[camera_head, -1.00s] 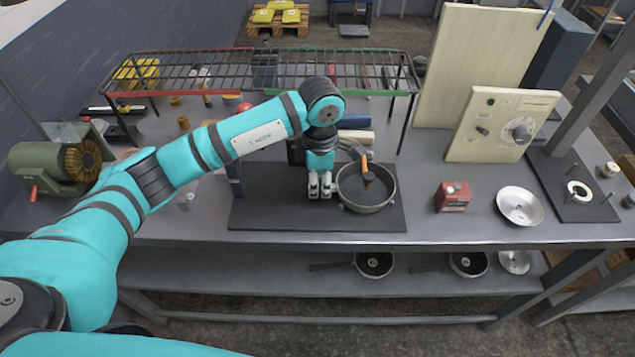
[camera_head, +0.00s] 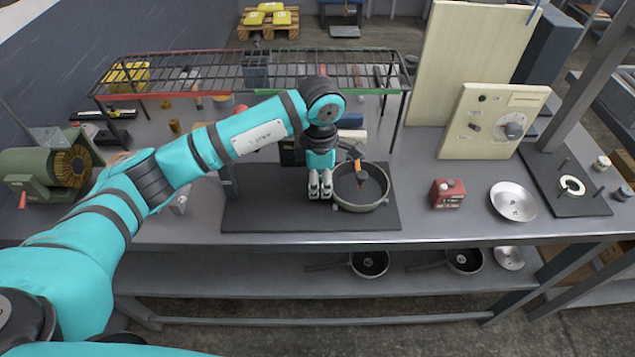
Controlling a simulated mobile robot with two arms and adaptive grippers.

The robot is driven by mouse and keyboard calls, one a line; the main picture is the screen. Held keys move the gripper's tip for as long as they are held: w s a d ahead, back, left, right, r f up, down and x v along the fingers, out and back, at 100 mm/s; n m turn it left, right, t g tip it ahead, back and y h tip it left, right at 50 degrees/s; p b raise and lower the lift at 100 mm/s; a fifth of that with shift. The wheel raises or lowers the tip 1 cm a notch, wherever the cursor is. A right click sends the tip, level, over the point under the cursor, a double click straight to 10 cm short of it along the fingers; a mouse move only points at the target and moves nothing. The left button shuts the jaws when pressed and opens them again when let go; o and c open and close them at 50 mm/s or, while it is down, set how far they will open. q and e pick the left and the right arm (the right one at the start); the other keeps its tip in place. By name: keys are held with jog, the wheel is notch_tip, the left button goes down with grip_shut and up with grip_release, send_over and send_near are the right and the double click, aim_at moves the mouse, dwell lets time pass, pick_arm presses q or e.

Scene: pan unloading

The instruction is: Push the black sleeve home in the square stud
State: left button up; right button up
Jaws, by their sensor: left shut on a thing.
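My left gripper (camera_head: 320,192) points down over the dark mat (camera_head: 260,212), close beside the left rim of a grey pan (camera_head: 360,207). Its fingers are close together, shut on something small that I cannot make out. I cannot tell whether the fingers touch the pan. The pan sits on the mat, with an orange and dark piece (camera_head: 357,163) at its inside. I cannot pick out the black sleeve or the square stud; they are too small or hidden by the gripper and pan. My right gripper is out of view.
A wire rack (camera_head: 250,70) spans the back of the bench. A red box (camera_head: 448,193), a metal dish (camera_head: 512,201) and a dark plate with a white ring (camera_head: 572,186) stand to the right. A green machine (camera_head: 35,170) stands at the left.

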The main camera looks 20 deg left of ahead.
pick_arm(q)
jog(key=shift+d, duration=0.35)
dwell(0.3)
jog(key=shift+b, duration=0.35)
dwell(0.3)
jog(key=shift+a+f+b, duration=0.15)
jog(key=shift+f+b, duration=0.05)
jog(key=shift+b, duration=0.75)
dwell(1.2)
jog(key=shift+d+r+b, duration=0.15)
jog(key=shift+d+b, duration=0.1)
jog(key=shift+b, duration=0.05)
dwell(0.8)
jog(key=shift+a, duration=0.3)
